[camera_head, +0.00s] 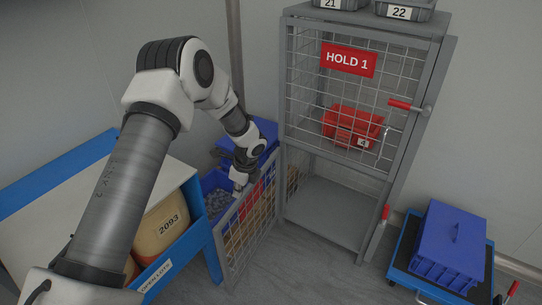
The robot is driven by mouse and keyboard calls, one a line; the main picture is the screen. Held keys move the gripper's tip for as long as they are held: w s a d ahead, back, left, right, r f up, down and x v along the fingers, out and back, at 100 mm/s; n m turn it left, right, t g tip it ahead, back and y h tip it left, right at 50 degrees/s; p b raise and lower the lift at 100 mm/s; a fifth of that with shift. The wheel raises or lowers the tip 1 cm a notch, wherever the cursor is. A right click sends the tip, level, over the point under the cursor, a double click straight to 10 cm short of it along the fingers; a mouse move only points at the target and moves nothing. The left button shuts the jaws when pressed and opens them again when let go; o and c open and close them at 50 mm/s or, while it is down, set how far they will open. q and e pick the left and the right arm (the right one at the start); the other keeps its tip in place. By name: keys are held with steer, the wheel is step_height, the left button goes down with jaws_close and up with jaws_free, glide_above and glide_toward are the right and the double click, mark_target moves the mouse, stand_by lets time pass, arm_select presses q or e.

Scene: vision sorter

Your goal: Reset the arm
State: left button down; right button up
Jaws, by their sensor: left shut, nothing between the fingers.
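My left arm reaches in from the left, bent at its elbow. My left gripper (238,188) is small in the picture, shut and empty. It points down near the top edge of the open lower mesh door (250,224) of the grey cage. I cannot tell whether it touches the door. My right gripper is not in view.
The grey cage (330,212) has an empty lower bay; a red bin (352,124) sits behind its upper mesh door, marked HOLD 1. Blue bins (218,190) stand behind the open door. A blue table (212,245) is at left, and a cart with a blue crate (450,243) at right.

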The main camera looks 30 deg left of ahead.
arm_select(q)
steer(key=s+d+f+n+h+p, duration=0.1)
steer(key=s+d+n, duration=0.4)
steer(key=s, duration=0.5)
steer(key=s+d+f+n+h+p, duration=0.1)
steer(key=s+d+f+n+p, duration=0.2)
steer(key=s+d+n, duration=0.3)
steer(key=s+d+f+n+p, duration=0.3)
steer(key=s+d+n, duration=0.3)
steer(key=s, duration=0.8)
steer(key=shift+s+d+n+h, duration=0.2)
steer(key=shift+s+n+h, duration=0.1)
steer(key=shift+s+h, duration=0.1)
